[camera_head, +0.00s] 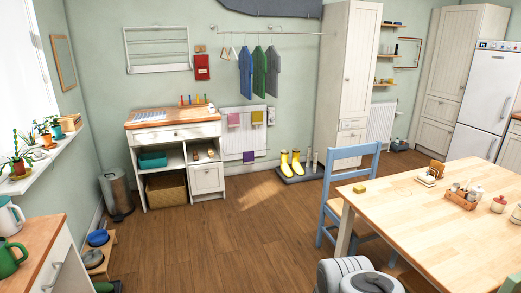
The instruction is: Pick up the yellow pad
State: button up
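A small yellow pad (360,188) lies flat on the light wooden table (420,220), near its far left corner and close to the blue chair. My gripper is not in view. A grey rounded part of my own body shows at the bottom, in front of the table's near left side, well apart from the pad.
A blue chair (333,205) stands at the table's left edge. A wooden rack (461,199) with jars, a napkin holder (431,175) and a red-topped jar (498,204) stand on the table. Yellow boots (290,164) stand beyond. The wooden floor (220,235) at centre left is clear.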

aim_at(360, 189)
jog(key=z, duration=0.05)
jog(key=i, duration=2.45)
jog(key=z, duration=0.55)
jog(key=i, duration=0.65)
jog(key=z, duration=0.15)
